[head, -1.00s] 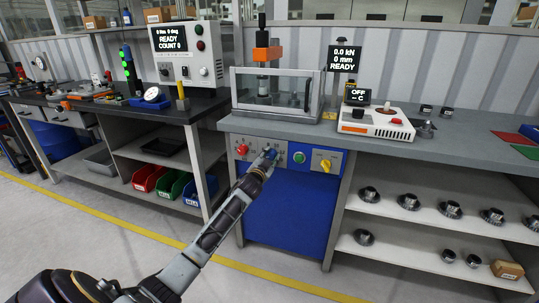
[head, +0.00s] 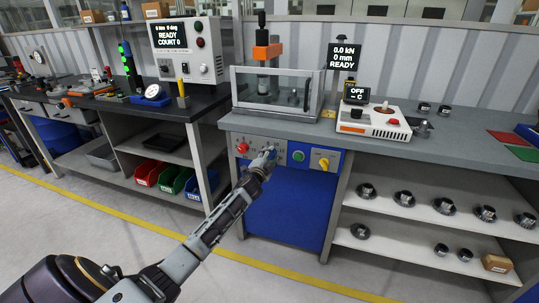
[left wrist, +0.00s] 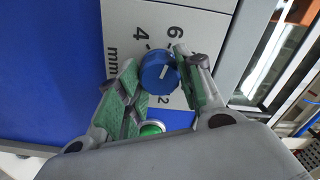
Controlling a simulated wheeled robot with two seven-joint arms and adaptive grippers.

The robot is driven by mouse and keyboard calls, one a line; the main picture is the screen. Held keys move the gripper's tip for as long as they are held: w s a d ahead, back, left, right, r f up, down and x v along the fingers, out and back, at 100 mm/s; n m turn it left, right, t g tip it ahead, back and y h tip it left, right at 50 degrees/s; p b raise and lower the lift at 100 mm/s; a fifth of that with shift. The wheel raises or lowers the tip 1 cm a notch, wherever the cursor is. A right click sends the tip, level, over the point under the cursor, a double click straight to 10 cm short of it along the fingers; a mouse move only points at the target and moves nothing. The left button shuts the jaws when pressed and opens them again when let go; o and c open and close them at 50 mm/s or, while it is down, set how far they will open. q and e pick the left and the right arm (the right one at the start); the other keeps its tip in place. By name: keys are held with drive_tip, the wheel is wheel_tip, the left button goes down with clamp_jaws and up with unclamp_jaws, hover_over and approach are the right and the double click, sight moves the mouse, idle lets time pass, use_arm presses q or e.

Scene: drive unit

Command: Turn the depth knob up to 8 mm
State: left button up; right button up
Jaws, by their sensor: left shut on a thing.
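The blue depth knob (left wrist: 158,71) with a white pointer line sits on a white scale plate in the left wrist view. The marks 6, 4, 2 and "mm" show around it; I cannot tell which mark the pointer meets. My left gripper (left wrist: 154,74) is shut on the knob, one green-padded finger on each side. In the head view my left gripper (head: 267,157) is at the press's front panel and mostly hides the knob. The display (head: 342,57) reads 0.0 kN, 0 mm, READY. My right gripper is not in view.
On the panel are a red button (head: 242,148) to the left, a green button (head: 299,156) and a yellow switch (head: 323,163) to the right. The press enclosure (head: 270,92) stands on the bench above. Shelves with metal parts are at the right.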

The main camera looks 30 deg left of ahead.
use_arm(q)
drive_tip(key=m+p, duration=0.2)
drive_tip(key=m, duration=0.2)
drive_tip(key=shift+m, duration=0.4)
drive_tip(key=m+p, duration=0.1)
drive_tip(key=m, duration=0.4)
drive_tip(key=shift+f, duration=0.1)
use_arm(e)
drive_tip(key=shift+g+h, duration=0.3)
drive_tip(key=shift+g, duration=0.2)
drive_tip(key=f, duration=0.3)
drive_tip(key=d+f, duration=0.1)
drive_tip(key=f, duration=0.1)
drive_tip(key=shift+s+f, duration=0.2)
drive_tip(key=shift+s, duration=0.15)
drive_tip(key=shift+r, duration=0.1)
use_arm(q)
drive_tip(key=o, duration=1)
drive_tip(key=shift+o, duration=0.2)
drive_tip(key=shift+s, duration=0.1)
